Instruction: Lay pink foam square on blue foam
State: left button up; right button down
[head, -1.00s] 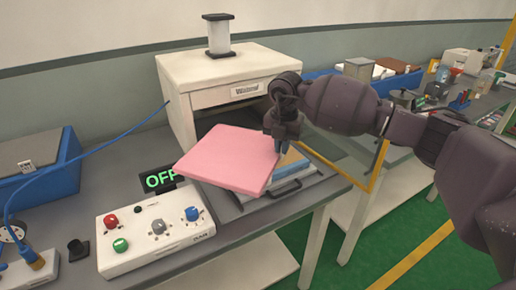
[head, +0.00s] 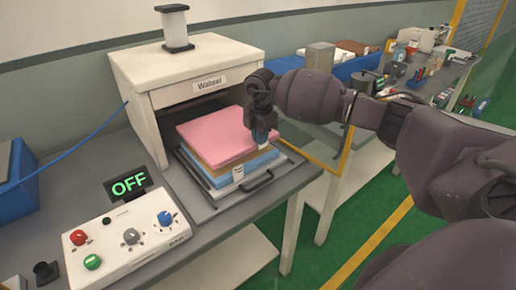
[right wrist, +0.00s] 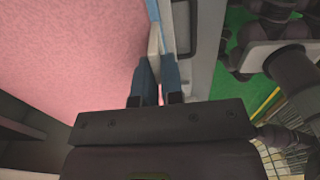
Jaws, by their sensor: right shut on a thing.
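The pink foam square (head: 215,137) lies roughly level and squared up over the stack, on or just above a tan layer (head: 222,164). The blue foam (head: 245,172) shows below the tan layer, with a small white label on its front. My right gripper (head: 265,133) is at the right edge of the pink square, shut on it. In the right wrist view, the pink surface (right wrist: 70,50) fills the left side, and the close-set blue fingertips (right wrist: 160,80) are at its edge. My left gripper is not in view.
The stack sits on a pulled-out tray (head: 200,190) with a dark handle, in front of a white box-shaped machine (head: 185,80). A control box (head: 125,240) with coloured knobs and an "OFF" display (head: 128,186) stand at the left. Green floor lies right of the bench.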

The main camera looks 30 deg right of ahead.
aim_at(260, 149)
jog(key=shift+f, duration=2.3)
jog(key=shift+f, duration=0.15)
jog(key=c, duration=1.3)
grip_release()
jog(key=shift+o, duration=0.2)
